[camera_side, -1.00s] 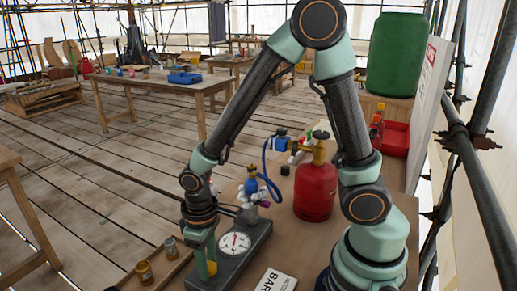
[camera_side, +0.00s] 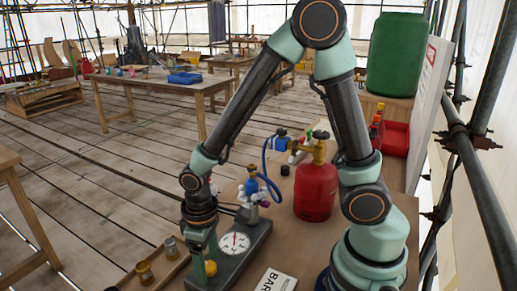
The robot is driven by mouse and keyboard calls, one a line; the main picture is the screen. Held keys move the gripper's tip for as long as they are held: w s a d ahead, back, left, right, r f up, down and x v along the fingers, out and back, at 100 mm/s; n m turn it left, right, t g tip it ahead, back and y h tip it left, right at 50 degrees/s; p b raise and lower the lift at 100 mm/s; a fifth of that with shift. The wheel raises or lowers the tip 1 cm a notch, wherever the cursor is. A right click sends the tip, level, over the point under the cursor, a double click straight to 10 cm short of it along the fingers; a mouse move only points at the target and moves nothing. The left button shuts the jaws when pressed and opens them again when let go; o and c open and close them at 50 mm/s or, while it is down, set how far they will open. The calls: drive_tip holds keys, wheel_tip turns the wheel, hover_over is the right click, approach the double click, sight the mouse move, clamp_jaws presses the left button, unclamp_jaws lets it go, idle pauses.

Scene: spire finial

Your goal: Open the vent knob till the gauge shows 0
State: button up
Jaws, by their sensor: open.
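The round white gauge (camera_side: 234,245) lies on a dark base plate (camera_side: 252,246) on the workbench. It has a dark needle or mark near its middle, too small to read. A yellow knob (camera_side: 211,268), which looks like the vent knob, is at the front left end of the plate. My gripper (camera_side: 203,272) points down at that end, its fingers around or beside the knob; I cannot tell whether they touch it. It is open. The fingers partly hide the left end of the plate.
A red gas bottle (camera_side: 315,188) stands behind the plate, with a blue hose (camera_side: 266,165) nearby. A blue-topped fitting (camera_side: 252,186) rises at the plate's far end. Small brass jars (camera_side: 144,272) stand at the left. A white card (camera_side: 277,281) lies in front.

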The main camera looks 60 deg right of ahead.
sight(208, 266)
drive_tip(key=shift+r, duration=0.1)
wheel_tip(208, 266, up, 12)
idle(0.5)
drive_tip(key=s+d+r+m+t, duration=0.1)
drive_tip(key=d+r+m+t, duration=0.2)
drive_tip(key=d+r+t, duration=0.2)
drive_tip(key=shift+s+d+r+t, duration=0.3)
drive_tip(key=shift+d+r, duration=1.05)
drive_tip(key=shift+d, duration=0.9)
